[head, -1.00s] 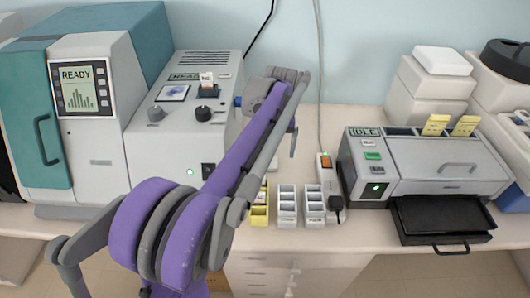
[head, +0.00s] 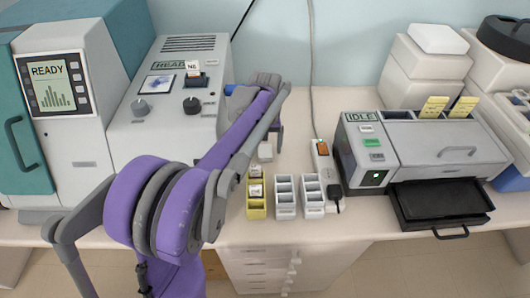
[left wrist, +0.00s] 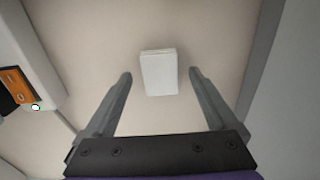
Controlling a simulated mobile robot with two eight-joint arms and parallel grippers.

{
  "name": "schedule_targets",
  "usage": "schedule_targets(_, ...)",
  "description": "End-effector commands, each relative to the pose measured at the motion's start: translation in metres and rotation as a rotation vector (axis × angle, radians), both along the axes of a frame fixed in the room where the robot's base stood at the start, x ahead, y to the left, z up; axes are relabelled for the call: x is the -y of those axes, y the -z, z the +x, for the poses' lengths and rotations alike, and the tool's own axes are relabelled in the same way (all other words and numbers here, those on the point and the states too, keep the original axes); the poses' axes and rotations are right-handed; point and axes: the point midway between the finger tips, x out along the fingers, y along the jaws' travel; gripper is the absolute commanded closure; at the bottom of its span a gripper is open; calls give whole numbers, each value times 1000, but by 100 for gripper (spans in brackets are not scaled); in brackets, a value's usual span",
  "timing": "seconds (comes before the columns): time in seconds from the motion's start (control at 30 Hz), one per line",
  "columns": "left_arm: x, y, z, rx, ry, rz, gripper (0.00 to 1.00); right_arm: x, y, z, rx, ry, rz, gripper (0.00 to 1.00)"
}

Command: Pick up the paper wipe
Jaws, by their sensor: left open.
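The paper wipe (left wrist: 159,72) shows in the left wrist view as a small white rectangular block on the pale bench top. My left gripper (left wrist: 160,75) is open, with one finger to each side of the wipe in that picture. Both fingers stand apart from it, with bench showing between, and nothing is held. How high the fingers are above the bench is hard to judge. In the head view a small white piece (head: 265,151) beside my left arm looks like the same wipe. My left fingers are mostly hidden behind the arm there. My right gripper is not in view.
Yellow (head: 257,208) and white slide racks (head: 285,206) stand near the front edge. A power strip (head: 321,160) with an orange switch lies to their right. The READY stainer (head: 165,125) is left, the IDLE machine (head: 450,145) with a black tray right.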

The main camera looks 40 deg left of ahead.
Motion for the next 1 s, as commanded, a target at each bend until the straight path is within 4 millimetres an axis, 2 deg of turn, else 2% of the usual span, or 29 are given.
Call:
schedule_targets(0.27,0,5,0,0,0,0,9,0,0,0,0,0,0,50)
schedule_targets(0.37,0,5,0,0,0,0,23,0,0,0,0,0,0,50)
schedule_targets(0.77,0,5,0,0,0,0,95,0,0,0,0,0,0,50)
schedule_targets(1.0,0,5,0,0,0,0,97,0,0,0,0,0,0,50)
